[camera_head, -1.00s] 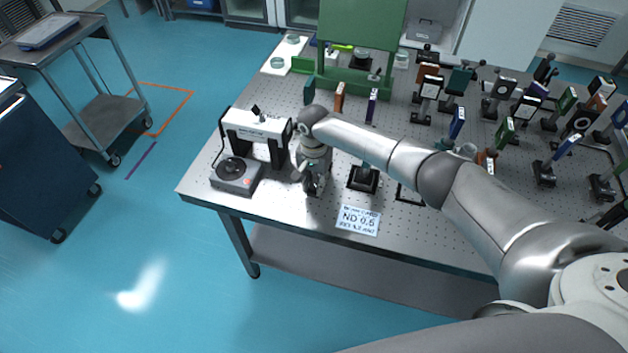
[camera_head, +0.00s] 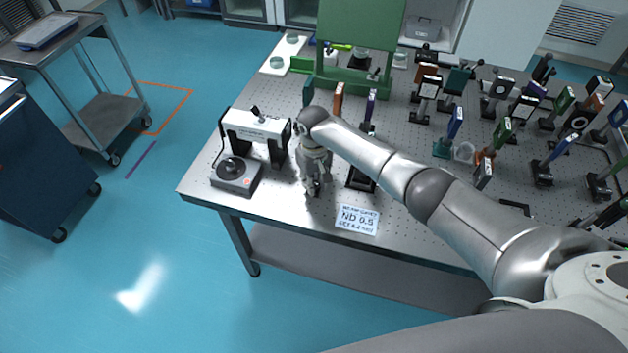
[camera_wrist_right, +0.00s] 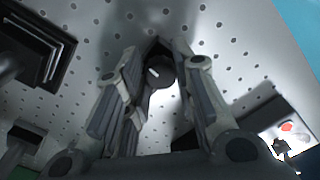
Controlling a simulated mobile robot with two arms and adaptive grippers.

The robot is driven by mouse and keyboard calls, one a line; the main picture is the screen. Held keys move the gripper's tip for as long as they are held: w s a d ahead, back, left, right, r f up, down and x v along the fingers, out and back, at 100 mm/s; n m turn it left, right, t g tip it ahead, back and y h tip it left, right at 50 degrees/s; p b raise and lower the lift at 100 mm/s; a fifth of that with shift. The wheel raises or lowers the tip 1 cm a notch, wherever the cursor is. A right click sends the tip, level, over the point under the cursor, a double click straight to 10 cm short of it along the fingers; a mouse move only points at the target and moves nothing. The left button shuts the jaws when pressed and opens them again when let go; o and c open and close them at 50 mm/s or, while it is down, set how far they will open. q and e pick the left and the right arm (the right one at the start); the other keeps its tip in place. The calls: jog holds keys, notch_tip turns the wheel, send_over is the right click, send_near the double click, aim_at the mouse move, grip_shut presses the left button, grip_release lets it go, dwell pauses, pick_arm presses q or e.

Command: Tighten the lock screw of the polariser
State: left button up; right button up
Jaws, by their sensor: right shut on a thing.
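My right gripper (camera_head: 315,189) points down at the front left part of the optical table, between the white bridge-shaped device and a black square stand. In the right wrist view its two fingers (camera_wrist_right: 157,58) are closed around a small dark round knob (camera_wrist_right: 158,74) with a white mark on top. I take this knob to be the polariser's lock screw; its mount is mostly hidden by the fingers. In the head view the gripper hides the knob. My left gripper is in neither view.
The white device (camera_head: 256,132) and a grey unit with a black dial (camera_head: 234,176) stand left of the gripper. The black stand (camera_head: 360,181) is close on its right. An "ND 0.5" card (camera_head: 358,219) lies near the front edge. Several mounted optics crowd the table's right.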

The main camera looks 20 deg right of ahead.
aim_at(314, 183)
jog(key=n, duration=0.4)
jog(key=shift+n, duration=0.4)
jog(key=n, duration=0.5)
jog(key=shift+w+b, duration=0.1)
jog(key=shift+b, duration=0.2)
jog(key=n, duration=0.4)
jog(key=shift+w+n+b, duration=0.1)
jog(key=shift+n+b, duration=0.3)
jog(key=shift+r+n+b, duration=0.1)
jog(key=shift+n+b, duration=0.3)
jog(key=shift+n, duration=1.9)
jog(key=o, duration=1)
jog(key=shift+o, duration=0.2)
notch_tip(314, 183, up, 12)
